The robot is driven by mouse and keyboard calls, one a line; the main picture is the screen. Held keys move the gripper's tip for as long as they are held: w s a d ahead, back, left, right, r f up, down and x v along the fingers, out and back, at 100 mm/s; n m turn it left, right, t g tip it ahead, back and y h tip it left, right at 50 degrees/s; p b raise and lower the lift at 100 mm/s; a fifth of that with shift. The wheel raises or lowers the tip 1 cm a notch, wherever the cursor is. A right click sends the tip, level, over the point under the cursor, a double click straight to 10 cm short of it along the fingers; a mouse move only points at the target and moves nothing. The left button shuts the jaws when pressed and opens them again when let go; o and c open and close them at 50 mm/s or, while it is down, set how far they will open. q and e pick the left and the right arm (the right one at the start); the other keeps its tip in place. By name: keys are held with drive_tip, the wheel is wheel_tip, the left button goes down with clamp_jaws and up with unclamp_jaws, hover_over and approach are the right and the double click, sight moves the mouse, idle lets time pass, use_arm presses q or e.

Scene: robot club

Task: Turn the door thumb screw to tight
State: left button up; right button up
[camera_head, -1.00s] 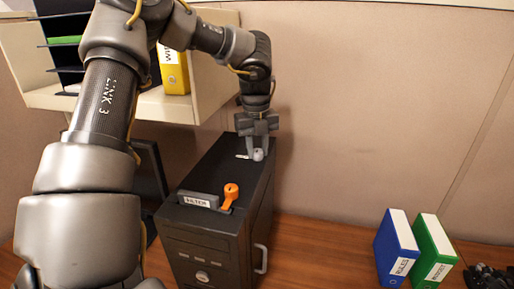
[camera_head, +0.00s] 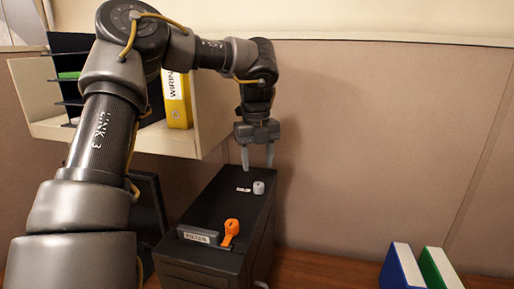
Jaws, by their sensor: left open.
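A small grey thumb screw (camera_head: 258,187) stands on top of the black computer case (camera_head: 215,205), towards its back right. A small white label (camera_head: 243,189) lies beside it on the left; its text is too small to read. My left gripper (camera_head: 257,168) points down above and just behind the screw, its fingers open and apart from it. The screw's exact turn position cannot be told. My right gripper is not in view.
An orange lever (camera_head: 231,229) and a grey labelled filter piece (camera_head: 197,235) sit on the case's front top. A shelf with a yellow binder (camera_head: 177,98) is behind left. Blue (camera_head: 401,268) and green (camera_head: 440,268) binders stand right on the wooden desk (camera_head: 320,268).

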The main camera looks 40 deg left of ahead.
use_arm(q)
drive_tip(key=shift+r+p, duration=0.45)
drive_tip(key=shift+r, duration=1.45)
